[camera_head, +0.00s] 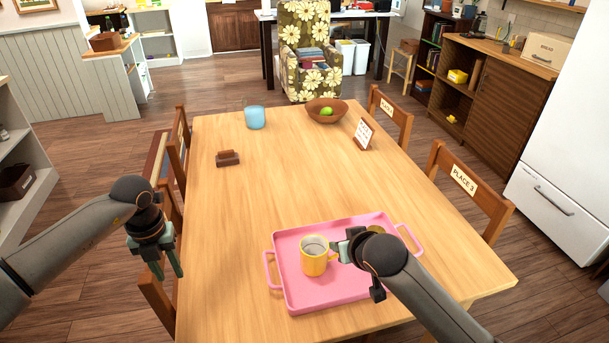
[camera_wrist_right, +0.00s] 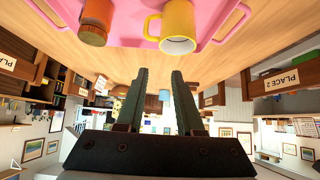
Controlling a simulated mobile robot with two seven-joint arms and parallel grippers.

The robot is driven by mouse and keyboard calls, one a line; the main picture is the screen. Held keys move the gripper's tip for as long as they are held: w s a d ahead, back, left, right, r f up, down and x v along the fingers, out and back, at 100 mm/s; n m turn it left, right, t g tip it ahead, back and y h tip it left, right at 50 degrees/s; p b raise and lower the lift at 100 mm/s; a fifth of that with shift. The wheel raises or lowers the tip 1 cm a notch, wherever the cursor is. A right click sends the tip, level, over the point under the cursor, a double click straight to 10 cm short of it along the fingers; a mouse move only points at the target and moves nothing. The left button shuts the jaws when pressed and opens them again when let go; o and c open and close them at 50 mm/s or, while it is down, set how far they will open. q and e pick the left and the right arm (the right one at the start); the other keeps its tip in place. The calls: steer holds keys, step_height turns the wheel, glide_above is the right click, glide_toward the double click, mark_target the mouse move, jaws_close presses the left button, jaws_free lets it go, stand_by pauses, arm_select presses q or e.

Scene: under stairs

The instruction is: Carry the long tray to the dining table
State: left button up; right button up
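The pink long tray (camera_head: 290,285) with a loop handle at each end lies on the near part of the wooden dining table (camera_head: 250,200). A yellow mug (camera_head: 314,258) stands on the tray. In the right wrist view, the mug (camera_wrist_right: 172,28) sits beside an orange jar (camera_wrist_right: 96,20) on the pink tray (camera_wrist_right: 125,12); my right arm hides this jar in the head view. My right gripper (camera_wrist_right: 160,73) is open and empty, over the tray close to the mug. My left gripper (camera_head: 168,272) is open and empty, left of the table edge, apart from the tray.
A blue pot (camera_head: 254,117), a wooden bowl (camera_head: 326,115) with a green fruit, a small brown holder (camera_head: 228,158) and a standing card (camera_head: 364,133) are farther back on the table. Chairs line both sides, including one marked PLACE 3 (camera_head: 464,179). The tabletop's middle is clear.

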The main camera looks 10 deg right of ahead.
steer(key=v, duration=1)
steer(key=shift+s+d+r, duration=0.2)
steer(key=shift+d+r, duration=0.05)
